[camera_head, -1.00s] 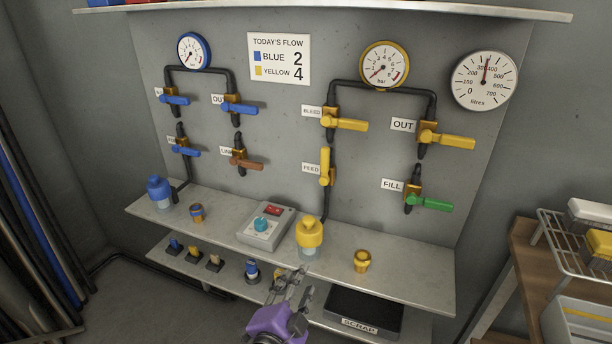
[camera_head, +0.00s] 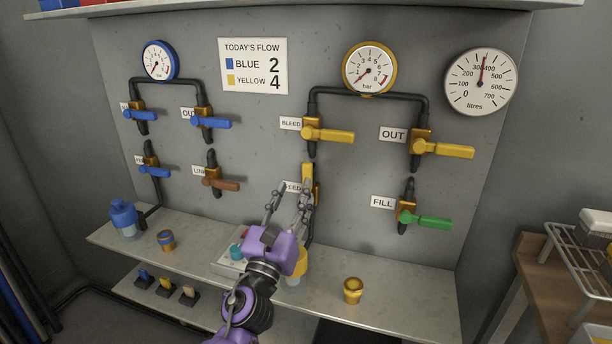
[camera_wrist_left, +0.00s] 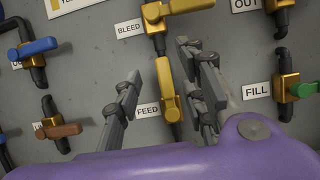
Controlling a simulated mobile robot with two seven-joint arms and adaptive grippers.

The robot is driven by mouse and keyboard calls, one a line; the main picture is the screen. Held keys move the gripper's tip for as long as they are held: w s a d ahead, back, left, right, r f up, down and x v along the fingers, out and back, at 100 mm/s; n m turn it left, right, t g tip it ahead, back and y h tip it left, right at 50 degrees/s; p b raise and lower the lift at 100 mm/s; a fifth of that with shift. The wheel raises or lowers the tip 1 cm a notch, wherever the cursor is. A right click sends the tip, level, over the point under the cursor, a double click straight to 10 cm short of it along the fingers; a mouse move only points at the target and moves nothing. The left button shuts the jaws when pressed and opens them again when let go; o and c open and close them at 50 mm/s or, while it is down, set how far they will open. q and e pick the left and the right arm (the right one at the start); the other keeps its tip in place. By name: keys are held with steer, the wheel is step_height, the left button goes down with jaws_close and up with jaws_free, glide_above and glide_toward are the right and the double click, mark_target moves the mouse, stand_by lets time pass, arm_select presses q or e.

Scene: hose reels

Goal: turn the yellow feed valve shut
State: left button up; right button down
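The yellow feed valve (camera_head: 307,176) is on the panel below the bleed valve. Its handle points upright, in line with the black pipe; it also shows in the left wrist view (camera_wrist_left: 167,88). My purple left gripper (camera_head: 297,190) is open in front of it, with nothing held. In the left wrist view the fingers (camera_wrist_left: 160,68) are spread on either side of the feed handle. I cannot tell how much gap is left between fingertips and handle. The fingers partly hide the FEED label and the lower valve in the head view. My right gripper is not in view.
The bleed valve (camera_head: 328,134) with a sideways yellow handle is just above. The green fill valve (camera_head: 425,221) is to the right, the brown-handled valve (camera_head: 221,183) to the left. A yellow-capped bottle (camera_head: 299,266) and a brass fitting (camera_head: 353,290) stand on the shelf below.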

mark_target(307, 174)
arm_select(q)
steer(key=w+d, duration=0.1)
steer(key=w, duration=0.2)
steer(key=w+d+b, duration=0.1)
steer(key=w, duration=0.2)
steer(key=w+d, duration=0.1)
steer(key=w, duration=0.1)
steer(key=shift+w+b, duration=0.35)
steer(key=shift+w, duration=0.05)
steer(key=shift+w+r, duration=0.2)
steer(key=shift+w, duration=0.15)
jaws_close()
